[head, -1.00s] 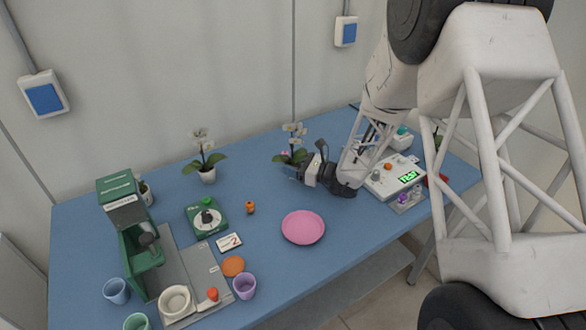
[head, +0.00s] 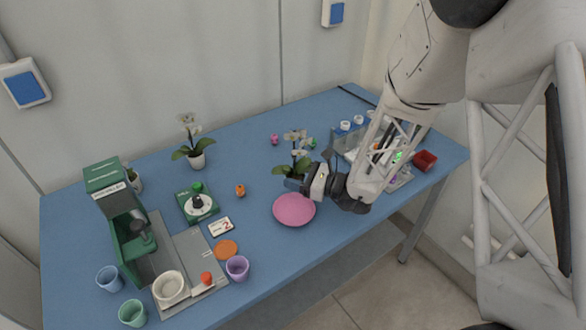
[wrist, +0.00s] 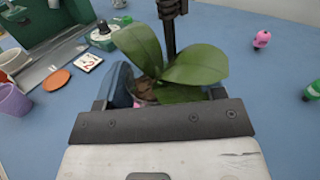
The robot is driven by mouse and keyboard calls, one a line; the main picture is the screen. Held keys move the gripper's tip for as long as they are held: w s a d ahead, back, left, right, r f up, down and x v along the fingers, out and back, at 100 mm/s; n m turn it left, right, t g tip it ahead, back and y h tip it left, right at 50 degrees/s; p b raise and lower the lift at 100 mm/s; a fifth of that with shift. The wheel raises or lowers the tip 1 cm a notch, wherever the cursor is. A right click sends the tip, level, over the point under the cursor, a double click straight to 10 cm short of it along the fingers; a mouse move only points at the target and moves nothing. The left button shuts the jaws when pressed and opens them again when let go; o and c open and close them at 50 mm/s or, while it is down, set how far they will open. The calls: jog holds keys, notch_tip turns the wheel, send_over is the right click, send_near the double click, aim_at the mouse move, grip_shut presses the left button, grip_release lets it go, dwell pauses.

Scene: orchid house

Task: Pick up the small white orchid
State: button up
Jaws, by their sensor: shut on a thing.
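A white orchid (head: 296,150) with a few white blooms and broad green leaves is at my gripper (head: 300,184). My gripper is shut on its pot, just behind the pink plate (head: 294,210). In the wrist view the orchid's leaves (wrist: 185,66) spread over the jaws, with brown potting matter (wrist: 146,88) between them. The pot is mostly hidden, and I cannot tell how high it is above the table. A second white orchid (head: 195,145) in a white pot stands upright at the back left.
On the blue table (head: 250,155), a green coffee machine (head: 118,215) and several cups stand at the left. A green scale-like device (head: 197,204) and an orange figure (head: 240,190) stand in the middle. A pink figure (head: 275,139) is behind. A red box (head: 425,160) is at the right.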

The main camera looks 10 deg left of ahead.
jog(key=shift+s+d, duration=0.15)
jog(key=shift+s, duration=0.15)
dwell(0.5)
jog(key=s+d+n+g, duration=0.1)
jog(key=s+d+g, duration=0.2)
jog(key=s, duration=0.7)
jog(key=s+d+n+g, duration=0.1)
jog(key=s+d+g, duration=0.2)
jog(key=s+d, duration=0.3)
jog(key=s, duration=0.4)
jog(key=shift+s+d+r+n, duration=0.2)
jog(key=shift+r+n, duration=0.1)
jog(key=shift+n, duration=0.1)
jog(key=shift+w, duration=0.15)
send_over(300, 216)
jog(key=shift+f, duration=0.75)
jog(key=shift+f, duration=1.8)
